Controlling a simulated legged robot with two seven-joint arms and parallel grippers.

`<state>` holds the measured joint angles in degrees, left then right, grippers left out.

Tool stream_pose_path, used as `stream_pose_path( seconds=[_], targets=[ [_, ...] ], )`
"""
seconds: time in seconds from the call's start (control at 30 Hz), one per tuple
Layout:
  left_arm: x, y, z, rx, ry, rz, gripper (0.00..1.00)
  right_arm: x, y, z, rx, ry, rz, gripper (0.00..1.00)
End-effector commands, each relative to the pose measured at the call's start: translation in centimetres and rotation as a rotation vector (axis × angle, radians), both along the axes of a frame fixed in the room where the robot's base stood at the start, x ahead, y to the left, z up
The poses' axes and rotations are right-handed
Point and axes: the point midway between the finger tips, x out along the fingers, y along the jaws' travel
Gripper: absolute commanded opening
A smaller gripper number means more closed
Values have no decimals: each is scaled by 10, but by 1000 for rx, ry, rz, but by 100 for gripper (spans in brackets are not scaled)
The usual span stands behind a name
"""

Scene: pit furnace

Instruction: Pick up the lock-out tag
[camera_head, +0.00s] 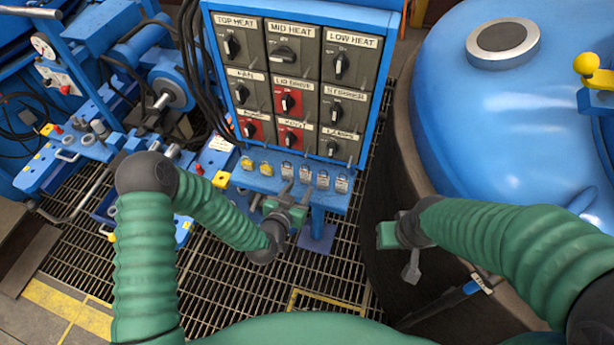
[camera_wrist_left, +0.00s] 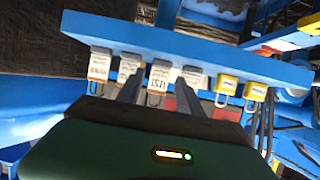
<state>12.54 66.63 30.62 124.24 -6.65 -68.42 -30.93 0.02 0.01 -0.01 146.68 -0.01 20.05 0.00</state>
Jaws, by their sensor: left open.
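A row of small white lock-out tags (camera_head: 305,173) hangs along the blue shelf (camera_head: 262,184) under the switch panel. The tags also show in the left wrist view (camera_wrist_left: 159,76), where one with dark lettering sits between my fingers. I cannot tell which tag the task names. My left gripper (camera_head: 295,191) is open at the shelf's front edge, and in the left wrist view its two fingers (camera_wrist_left: 158,92) reach toward the tags on either side of that one. No tag is visibly clamped. My right gripper (camera_head: 405,256) is beside the dark furnace wall, away from the tags; its jaws are unclear.
Two yellow padlocks (camera_head: 256,166) sit left of the tags. The switch panel (camera_head: 290,85) with black knobs rises behind the shelf. A blue furnace lid (camera_head: 480,120) stands at right. Blue machinery (camera_head: 170,85) and hanging black cables are at left. Metal grating (camera_head: 250,290) covers the floor.

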Motion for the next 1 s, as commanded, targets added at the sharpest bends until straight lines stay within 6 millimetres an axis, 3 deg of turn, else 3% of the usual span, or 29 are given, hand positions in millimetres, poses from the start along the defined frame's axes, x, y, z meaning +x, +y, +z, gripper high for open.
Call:
stream_pose_path(
  seconds=[0.3, 0.53, 0.87, 1.0],
  targets=[
    [44, -20, -16, 5, 0, 0, 44, 0, 0, -1, 0, 0, 1, 36],
    [46, -20, -17, 4, 1, 0, 44, 0, 0, -1, 0, 0, 0, 36],
    [47, -19, -17, 3, 2, 0, 2, 0, 0, -1, 0, 0, 1, 36],
    [46, -20, -17, 4, 2, 0, 0, 0, 0, -1, 0, 0, 1, 36]
  ],
)
